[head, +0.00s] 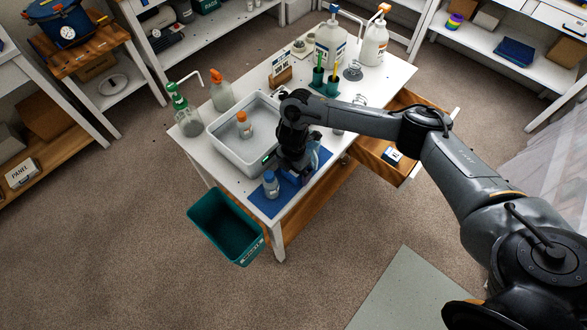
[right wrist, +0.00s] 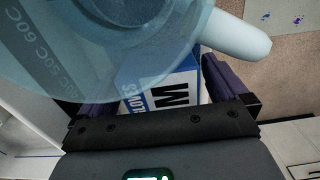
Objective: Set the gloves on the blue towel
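The gloves are a white and blue box (right wrist: 160,92) marked "M", with part of "GLOVES" readable. In the right wrist view it sits between the two fingers of my right gripper (right wrist: 160,105), which look closed against its sides. In the head view this gripper (head: 296,175) is low over the blue towel (head: 277,208) at the table's front corner. The arm hides most of the box there, and I cannot tell whether it touches the towel. My left gripper is not in view.
A translucent blue pitcher (right wrist: 110,45) is close beside the gripper and covers part of the box. A white tub (head: 226,158) holds an orange-capped bottle. The drawer (head: 385,160) is open; a teal bin (head: 226,228) stands below.

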